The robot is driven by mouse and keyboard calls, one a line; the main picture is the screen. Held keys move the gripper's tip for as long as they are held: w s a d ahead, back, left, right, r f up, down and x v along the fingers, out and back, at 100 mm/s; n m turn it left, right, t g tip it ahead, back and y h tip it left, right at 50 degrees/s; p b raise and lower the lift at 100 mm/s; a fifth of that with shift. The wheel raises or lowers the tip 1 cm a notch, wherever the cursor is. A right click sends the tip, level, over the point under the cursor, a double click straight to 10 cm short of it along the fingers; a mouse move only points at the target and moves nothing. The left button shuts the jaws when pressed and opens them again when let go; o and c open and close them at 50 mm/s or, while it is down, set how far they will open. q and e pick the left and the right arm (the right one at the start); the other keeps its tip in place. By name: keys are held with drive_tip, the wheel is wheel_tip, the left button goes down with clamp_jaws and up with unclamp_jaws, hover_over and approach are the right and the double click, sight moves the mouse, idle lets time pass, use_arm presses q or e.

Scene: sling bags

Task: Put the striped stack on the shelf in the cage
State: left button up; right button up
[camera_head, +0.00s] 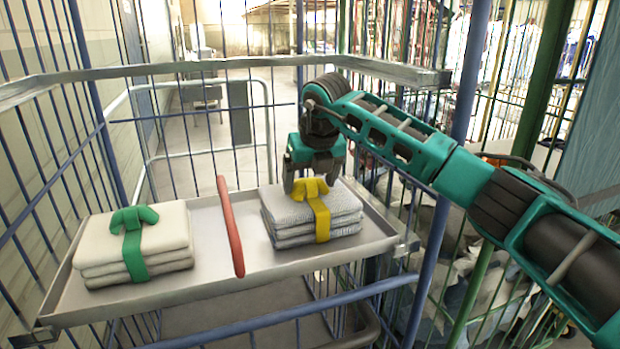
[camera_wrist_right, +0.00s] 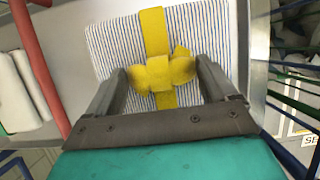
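The striped stack (camera_head: 290,212) of folded cloth is tied with a yellow ribbon and bow (camera_head: 311,188). It sits on the shelf (camera_head: 203,268) in the cage, right of the red bar. My right gripper (camera_head: 314,183) points down over the stack. In the right wrist view the gripper (camera_wrist_right: 162,68) is open, with one finger on each side of the yellow bow (camera_wrist_right: 158,72), and gaps show between fingers and bow. The striped cloth (camera_wrist_right: 112,50) lies below the fingers. My left gripper is not in view.
A white stack with a green ribbon (camera_head: 166,243) sits on the shelf's left part. A red bar (camera_head: 230,228) divides the shelf. The cage's grey top rail (camera_head: 200,66) and blue bars surround it. Bare shelf shows on both sides of the red bar.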

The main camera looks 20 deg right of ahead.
drive_tip(key=shift+o, duration=1.1)
drive_tip(key=v, duration=1.2)
drive_tip(key=shift+s, duration=0.15)
